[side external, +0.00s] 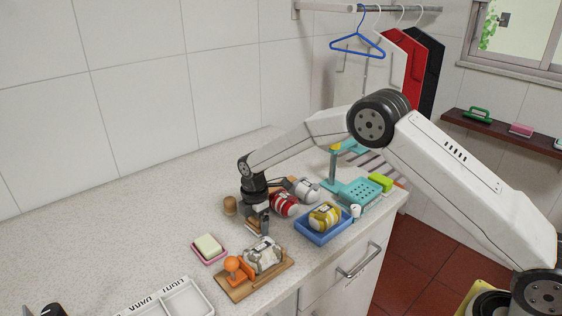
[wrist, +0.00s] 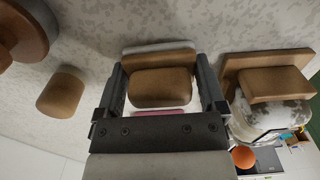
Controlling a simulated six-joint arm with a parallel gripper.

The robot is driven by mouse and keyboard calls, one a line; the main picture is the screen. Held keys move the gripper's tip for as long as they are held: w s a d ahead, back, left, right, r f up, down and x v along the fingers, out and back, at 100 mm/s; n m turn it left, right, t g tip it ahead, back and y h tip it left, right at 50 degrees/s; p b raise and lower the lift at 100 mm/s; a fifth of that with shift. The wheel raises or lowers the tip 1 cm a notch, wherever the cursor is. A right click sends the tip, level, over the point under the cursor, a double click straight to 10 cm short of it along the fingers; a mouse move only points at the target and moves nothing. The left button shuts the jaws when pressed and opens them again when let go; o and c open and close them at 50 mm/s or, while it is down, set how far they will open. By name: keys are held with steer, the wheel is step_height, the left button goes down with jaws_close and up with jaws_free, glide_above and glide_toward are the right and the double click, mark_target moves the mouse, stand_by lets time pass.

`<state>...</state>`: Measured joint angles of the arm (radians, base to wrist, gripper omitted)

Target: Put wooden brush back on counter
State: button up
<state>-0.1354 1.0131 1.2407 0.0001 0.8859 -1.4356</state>
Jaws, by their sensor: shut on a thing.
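My gripper (side external: 260,217) is low over the counter (side external: 120,250) in the side view, between a small brown cylinder and the wooden board. In the wrist view my gripper (wrist: 162,90) is shut on the wooden brush (wrist: 160,87), a brown block with a pale layer along its far edge. In the side view the brush (side external: 253,226) shows only as a small brown piece at the fingertips. Whether it touches the counter is unclear.
A soap dish (side external: 208,259) and a wooden board (side external: 258,280) with a bundle are in front. The brown cylinder (side external: 230,205) stands left. A red bundle (side external: 284,204), blue tray (side external: 318,237) and teal rack (side external: 359,191) are right.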

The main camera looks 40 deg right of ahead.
steer(key=shift+f, duration=0.1)
steer(key=o, duration=1)
step_height(320, 180, up, 12)
steer(key=shift+r, duration=0.15)
stand_by(0.5)
steer(key=shift+s+d+r+m, duration=0.1)
steer(key=shift+s+d+m, duration=0.2)
steer(key=shift+s+m, duration=0.15)
steer(key=s+d+f+m+t, duration=0.1)
steer(key=s+d+m, duration=0.2)
steer(key=s+m, duration=0.5)
steer(key=s+d+f+m+t, duration=0.1)
steer(key=s+d+m, duration=0.3)
steer(key=s+m, duration=0.5)
steer(key=s, duration=1)
steer(key=shift+s+t, duration=0.15)
steer(key=shift+t, duration=0.15)
